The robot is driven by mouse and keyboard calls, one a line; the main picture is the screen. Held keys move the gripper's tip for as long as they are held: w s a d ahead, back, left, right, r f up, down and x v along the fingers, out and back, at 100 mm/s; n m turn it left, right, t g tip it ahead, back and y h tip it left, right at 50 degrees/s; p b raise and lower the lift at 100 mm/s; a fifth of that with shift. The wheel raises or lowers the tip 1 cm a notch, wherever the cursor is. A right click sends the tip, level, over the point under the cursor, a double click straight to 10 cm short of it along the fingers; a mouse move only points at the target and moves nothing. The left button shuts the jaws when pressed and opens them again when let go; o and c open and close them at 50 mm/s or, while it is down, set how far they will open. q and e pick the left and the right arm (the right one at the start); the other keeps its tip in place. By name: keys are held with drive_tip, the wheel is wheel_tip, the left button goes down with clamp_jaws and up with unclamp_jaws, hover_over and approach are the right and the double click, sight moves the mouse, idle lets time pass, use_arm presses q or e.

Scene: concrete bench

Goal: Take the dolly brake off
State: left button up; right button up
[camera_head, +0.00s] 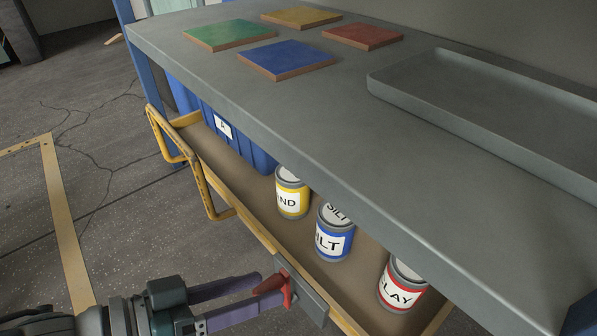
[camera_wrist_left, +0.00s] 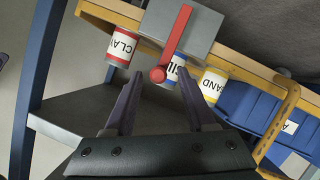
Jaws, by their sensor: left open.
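The dolly (camera_head: 262,232) is a low tray with a yellow frame under the bench. Its brake is a red lever (camera_head: 287,290) on a grey plate (camera_head: 308,297) on the dolly's near side. In the left wrist view the red lever (camera_wrist_left: 177,40) runs slantwise across the grey plate (camera_wrist_left: 205,32), with a round knob at its lower end. My left gripper (camera_head: 274,291) is open at the lever. In the left wrist view the knob shows just beyond and between the open fingertips (camera_wrist_left: 158,88). I cannot tell whether they touch it. My right gripper is out of view.
The dolly holds a blue bin (camera_head: 238,139) and yellow, blue and red labelled cans (camera_head: 292,192) (camera_head: 333,231) (camera_head: 402,284). A yellow handle (camera_head: 180,150) sticks out at its left end. The bench top (camera_head: 310,110) overhangs it. The floor (camera_head: 110,190) at left is clear.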

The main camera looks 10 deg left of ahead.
use_arm(q)
drive_tip(key=p+v, duration=0.2)
drive_tip(key=v, duration=0.5)
drive_tip(key=shift+s+a, duration=0.2)
drive_tip(key=shift+a, duration=0.05)
drive_tip(key=shift+r, duration=0.1)
